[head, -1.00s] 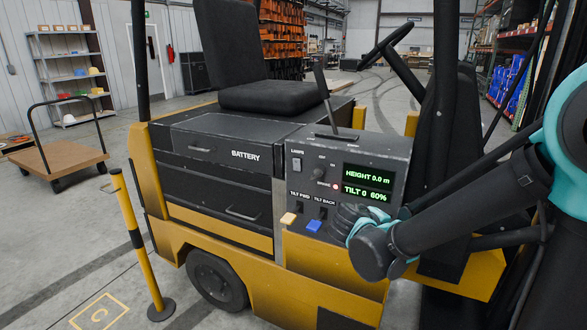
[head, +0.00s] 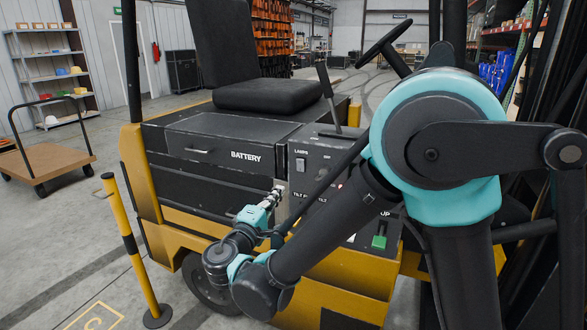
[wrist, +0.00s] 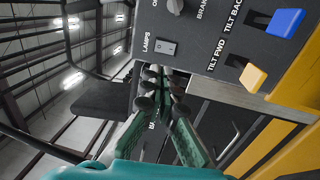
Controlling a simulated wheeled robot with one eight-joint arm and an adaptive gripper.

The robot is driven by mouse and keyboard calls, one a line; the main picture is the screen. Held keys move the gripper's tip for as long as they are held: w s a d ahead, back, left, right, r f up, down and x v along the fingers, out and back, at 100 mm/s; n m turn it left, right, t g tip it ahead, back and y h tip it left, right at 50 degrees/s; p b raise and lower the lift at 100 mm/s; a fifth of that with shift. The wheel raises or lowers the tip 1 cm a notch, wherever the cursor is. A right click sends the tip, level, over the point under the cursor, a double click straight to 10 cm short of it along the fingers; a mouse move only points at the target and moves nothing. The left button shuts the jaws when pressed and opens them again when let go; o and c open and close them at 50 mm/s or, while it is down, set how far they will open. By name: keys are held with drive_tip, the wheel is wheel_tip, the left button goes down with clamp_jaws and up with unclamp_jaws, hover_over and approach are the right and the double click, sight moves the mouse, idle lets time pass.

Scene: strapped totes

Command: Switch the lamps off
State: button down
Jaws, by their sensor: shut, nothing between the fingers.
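The LAMPS switch (head: 300,164) is a small pale rocker at the upper left of the forklift's dark control panel (head: 323,155). It also shows in the wrist view (wrist: 166,47), just beyond my fingertips, under the label LAMPS. I cannot tell which way the rocker is tipped. My gripper (head: 277,193) is shut and empty, below and left of the switch, near the panel's left edge. In the wrist view my gripper (wrist: 160,85) points toward the switch with a visible gap. My arm hides the panel's display and much of its lower part in the head view.
A yellow TILT FWD lever (wrist: 255,77) and a blue TILT BACK lever (wrist: 284,22) stick out near the switch. A knob (wrist: 175,5) is close by. A green lever (head: 379,241) is lower right. The battery drawers (head: 220,150) lie left, and a yellow post (head: 135,250) stands in front.

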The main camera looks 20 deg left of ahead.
sight(301, 162)
drive_tip(key=w, duration=0.4)
drive_tip(key=w+r, duration=0.1)
drive_tip(key=w, duration=0.4)
drive_tip(key=w+d, duration=0.1)
drive_tip(key=w, duration=0.4)
drive_tip(key=shift+r, duration=0.3)
drive_tip(key=shift+d, duration=0.1)
drive_tip(key=shift+w+r, duration=0.2)
drive_tip(key=shift+w, duration=0.15)
drive_tip(key=shift+s, duration=0.15)
